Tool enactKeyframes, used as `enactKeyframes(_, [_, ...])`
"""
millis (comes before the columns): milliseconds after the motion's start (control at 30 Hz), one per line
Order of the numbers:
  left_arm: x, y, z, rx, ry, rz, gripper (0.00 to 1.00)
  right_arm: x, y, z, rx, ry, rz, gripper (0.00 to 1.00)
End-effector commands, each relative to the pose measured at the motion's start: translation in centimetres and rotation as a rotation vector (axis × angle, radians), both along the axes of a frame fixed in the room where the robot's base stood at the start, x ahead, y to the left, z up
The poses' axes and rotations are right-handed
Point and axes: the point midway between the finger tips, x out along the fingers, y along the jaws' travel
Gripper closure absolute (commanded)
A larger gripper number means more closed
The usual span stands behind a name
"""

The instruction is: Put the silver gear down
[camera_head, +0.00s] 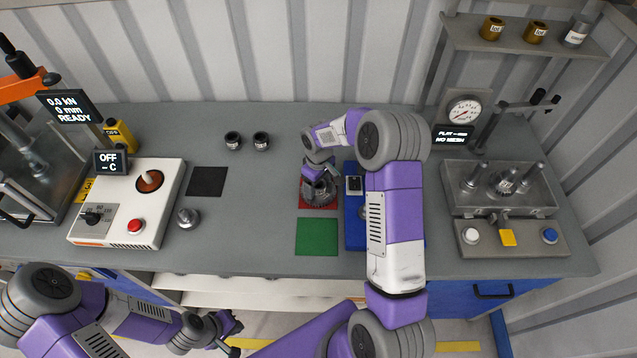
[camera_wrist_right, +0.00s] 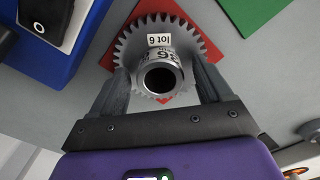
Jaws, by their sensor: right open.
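The silver gear (camera_wrist_right: 146,39) sits on the red square mat (camera_wrist_right: 205,50) in the right wrist view, with its hub and bore facing the camera and a "lot 6" label on it. In the head view the gear (camera_head: 320,194) shows on the red mat (camera_head: 318,206), partly hidden by my right gripper (camera_head: 318,180). My right gripper (camera_wrist_right: 160,85) is open, with one finger on each side of the gear's hub; I cannot tell whether they touch it. My left gripper (camera_head: 228,335) is low in front of the bench, away from the gear; its jaws are too small to judge.
A green mat (camera_head: 317,237) lies in front of the red one. A blue case (camera_head: 354,234) with a dark device (camera_head: 354,185) stands close to the right.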

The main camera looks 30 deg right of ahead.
Motion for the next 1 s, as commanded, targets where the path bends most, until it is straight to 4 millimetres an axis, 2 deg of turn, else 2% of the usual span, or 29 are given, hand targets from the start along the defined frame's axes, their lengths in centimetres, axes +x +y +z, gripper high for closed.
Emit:
enactKeyframes(300, [0.0,0.0,0.4,0.0,0.0,0.0,1.0,0.1,0.0,6.6,0.0,-0.008,0.0,0.22])
enactKeyframes(500, [0.0,0.0,0.7,0.0,0.0,0.0,1.0,0.1,0.0,10.2,-0.001,-0.004,0.0,0.22])
enactKeyframes(700, [0.0,0.0,0.8,0.0,0.0,0.0,1.0,0.1,0.0,11.8,0.001,-0.002,0.0,0.22])
enactKeyframes(1000, [0.0,0.0,0.8,0.0,0.0,0.0,1.0,0.0,0.0,11.9,0.0,-0.001,0.0,0.22])
